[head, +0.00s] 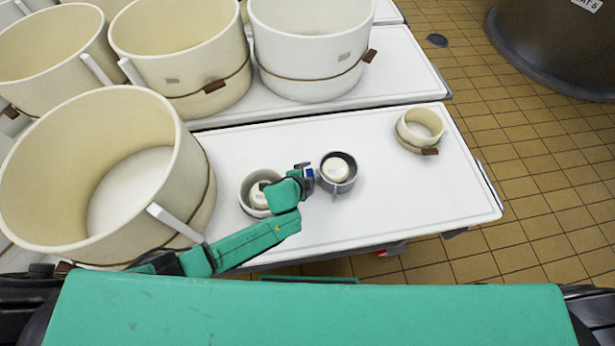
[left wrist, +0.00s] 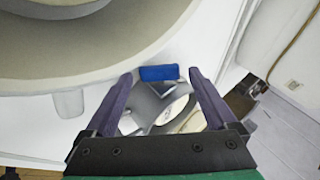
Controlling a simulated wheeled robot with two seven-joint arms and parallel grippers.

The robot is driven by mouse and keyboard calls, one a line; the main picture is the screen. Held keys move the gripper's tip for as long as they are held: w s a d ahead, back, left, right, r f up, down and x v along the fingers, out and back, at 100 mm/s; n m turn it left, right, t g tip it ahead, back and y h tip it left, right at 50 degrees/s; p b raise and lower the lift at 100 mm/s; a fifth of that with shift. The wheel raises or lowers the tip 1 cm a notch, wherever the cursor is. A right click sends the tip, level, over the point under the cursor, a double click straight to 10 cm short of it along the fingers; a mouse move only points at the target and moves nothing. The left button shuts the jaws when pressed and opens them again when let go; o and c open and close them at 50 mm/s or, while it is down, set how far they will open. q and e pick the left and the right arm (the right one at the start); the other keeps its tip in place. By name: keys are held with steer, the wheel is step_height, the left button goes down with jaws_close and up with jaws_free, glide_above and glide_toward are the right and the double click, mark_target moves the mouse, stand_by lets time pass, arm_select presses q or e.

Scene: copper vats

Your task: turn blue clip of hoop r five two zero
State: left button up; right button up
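A small grey hoop (head: 352,181) with a white round piece inside stands on the white table, right of my left gripper (head: 304,177). A blue clip (head: 310,174) shows at the hoop's left side, beside the fingertips. In the left wrist view the blue clip (left wrist: 158,73) lies between the tips of my open left gripper (left wrist: 160,78), with space on both sides. A pale round rim fills the top left there. No hoop number is readable. My right gripper is not in view.
A small beige hoop (head: 246,196) stands left of my gripper, partly hidden by it. Another small hoop (head: 420,142) with a brown clip stands at the far right. Large hoops (head: 190,215) crowd the left and back. The white table (head: 440,195) is clear at right.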

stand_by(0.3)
arm_select(q)
steer(key=shift+s+a+r, duration=0.1)
steer(key=shift+s+r, duration=0.15)
steer(key=shift+r, duration=0.05)
steer(key=p+v, duration=0.3)
steer(key=v, duration=1)
steer(key=shift+s+r+p, duration=0.2)
steer(key=shift+s+p, duration=0.1)
steer(key=shift+a, duration=0.1)
